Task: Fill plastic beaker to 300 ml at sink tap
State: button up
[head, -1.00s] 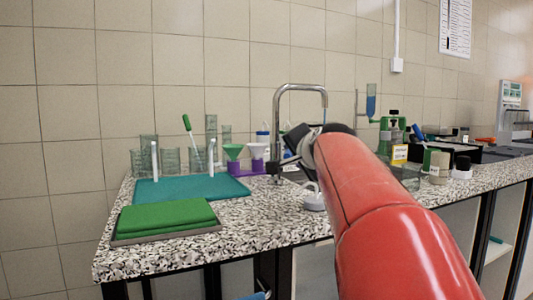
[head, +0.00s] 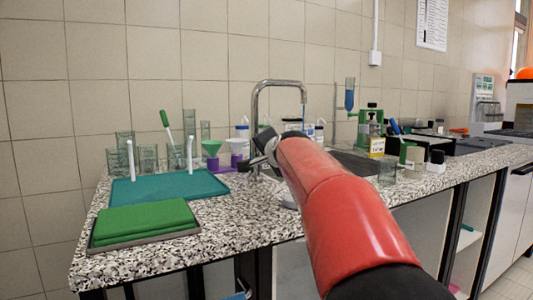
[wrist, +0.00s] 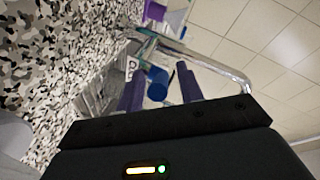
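The chrome tap (head: 278,84) arches over the back of the counter; it also shows in the wrist view (wrist: 222,72). My gripper (head: 258,152) is beside the tap's base, partly hidden by my red arm. In the wrist view my gripper's two dark fingers (wrist: 160,84) are apart, with a blue cylindrical part (wrist: 157,84) showing between or beyond them; I cannot tell contact. The sink (head: 352,163) is partly hidden behind my arm. A clear beaker (head: 388,173) stands at the sink's right; I cannot tell whether it is the plastic one or its water level.
A teal mat (head: 215,186) with white posts and a folded green cloth (head: 145,222) lie on the left of the speckled counter (head: 235,232). Glassware (head: 148,158), funnels (head: 211,148) and bottles (head: 243,132) stand behind. A green device (head: 371,125) stands right of the sink.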

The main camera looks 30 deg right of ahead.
grip_shut()
jog(key=shift+f+b, duration=0.15)
jog(key=shift+b, duration=0.25)
